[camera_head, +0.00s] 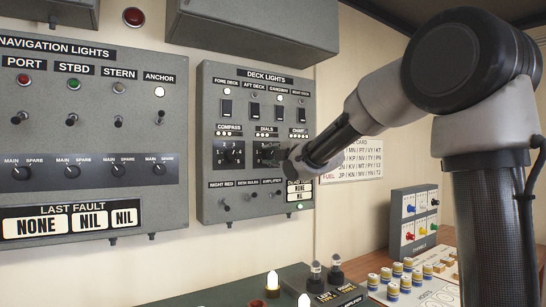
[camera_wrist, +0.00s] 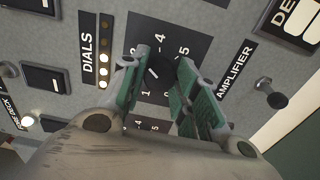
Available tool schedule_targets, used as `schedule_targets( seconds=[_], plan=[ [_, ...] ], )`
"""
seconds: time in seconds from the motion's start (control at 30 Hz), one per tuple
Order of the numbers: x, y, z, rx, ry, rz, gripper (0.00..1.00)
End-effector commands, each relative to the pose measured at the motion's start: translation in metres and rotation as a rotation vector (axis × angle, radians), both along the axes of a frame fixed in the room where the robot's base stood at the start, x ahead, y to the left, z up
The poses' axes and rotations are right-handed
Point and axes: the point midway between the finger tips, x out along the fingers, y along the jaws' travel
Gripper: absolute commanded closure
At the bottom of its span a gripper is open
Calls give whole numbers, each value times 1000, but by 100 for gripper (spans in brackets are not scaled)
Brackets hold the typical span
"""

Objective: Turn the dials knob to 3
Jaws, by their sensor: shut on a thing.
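The dials knob (camera_wrist: 157,73) is a dark rotary knob on a black plate numbered around it, under the DIALS label (camera_wrist: 87,42). In the wrist view it sits between the green-padded fingers of my gripper (camera_wrist: 160,68), which is shut on it. The knob's white mark is small, and I cannot tell for sure which number it faces. In the head view my gripper (camera_head: 280,156) reaches in from the right to the dials plate (camera_head: 264,150) and hides much of the knob.
The deck lights panel (camera_head: 208,110) carries a compass knob (camera_head: 231,154) left of the dials and a chart knob on the right, partly behind my arm. An amplifier toggle (camera_wrist: 270,92) sticks out nearby. The navigation lights panel (camera_head: 90,130) is further left, a console (camera_head: 200,297) below.

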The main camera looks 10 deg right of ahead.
Motion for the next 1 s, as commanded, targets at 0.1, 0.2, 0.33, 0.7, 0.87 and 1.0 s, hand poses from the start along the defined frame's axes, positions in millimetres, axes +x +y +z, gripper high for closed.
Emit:
schedule_targets(
  seconds=[0.1,0.2,0.33,0.7,0.87,1.0],
  plan=[
    [0,0,-2,-69,-18,0,93],
    [0,0,-2,-114,-33,0,93],
    [0,0,-2,-156,-47,0,93],
    [0,0,-2,-194,-58,1,93],
    [0,0,-2,-194,-57,1,93],
    [0,0,-2,-193,-57,1,59]
  ],
)
